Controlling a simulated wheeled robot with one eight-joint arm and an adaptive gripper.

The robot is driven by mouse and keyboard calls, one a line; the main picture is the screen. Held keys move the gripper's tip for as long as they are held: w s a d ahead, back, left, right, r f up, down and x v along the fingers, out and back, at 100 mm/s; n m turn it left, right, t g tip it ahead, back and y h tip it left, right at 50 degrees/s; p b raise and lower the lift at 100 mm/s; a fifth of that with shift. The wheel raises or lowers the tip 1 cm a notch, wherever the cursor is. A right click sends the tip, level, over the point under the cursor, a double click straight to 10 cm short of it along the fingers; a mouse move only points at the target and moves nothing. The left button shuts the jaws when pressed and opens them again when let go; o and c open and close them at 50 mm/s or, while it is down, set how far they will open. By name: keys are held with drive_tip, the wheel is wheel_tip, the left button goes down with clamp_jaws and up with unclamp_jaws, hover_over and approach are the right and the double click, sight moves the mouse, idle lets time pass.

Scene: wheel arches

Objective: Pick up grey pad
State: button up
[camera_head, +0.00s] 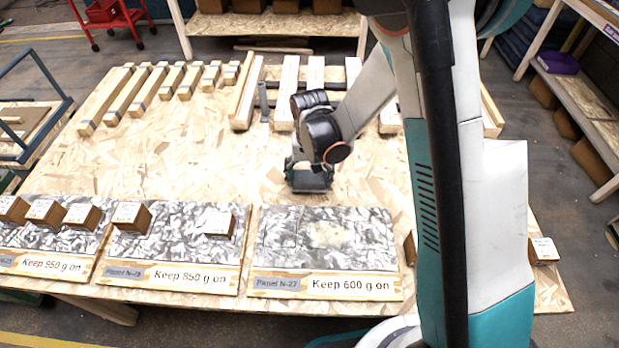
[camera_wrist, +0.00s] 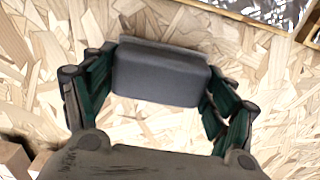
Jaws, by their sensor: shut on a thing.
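The grey pad (camera_wrist: 160,75) is a dark grey block with rounded edges, seen between my fingers in the wrist view. My gripper (camera_wrist: 160,82) is shut on it, with one green-sided finger at each end. Chipboard shows behind the pad; how high it is above the table I cannot tell. In the head view my gripper (camera_head: 310,178) is low over the chipboard table, just behind the panel marked "Keep 600 g on". The pad is hard to make out there, as my wrist and fingers cover most of it.
The speckled panel (camera_head: 278,238) near the front edge has a pale patch and no block on it. Panels to its left carry wooden blocks (camera_head: 131,217). Wooden bars (camera_head: 125,98) lie along the back. Another block (camera_head: 543,250) is at the right. Bare chipboard (camera_head: 185,160) lies left of my gripper.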

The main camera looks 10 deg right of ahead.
sight(309, 176)
wheel_tip(309, 176, up, 19)
drive_tip(key=p, duration=0.5)
drive_tip(key=shift+f, duration=0.2)
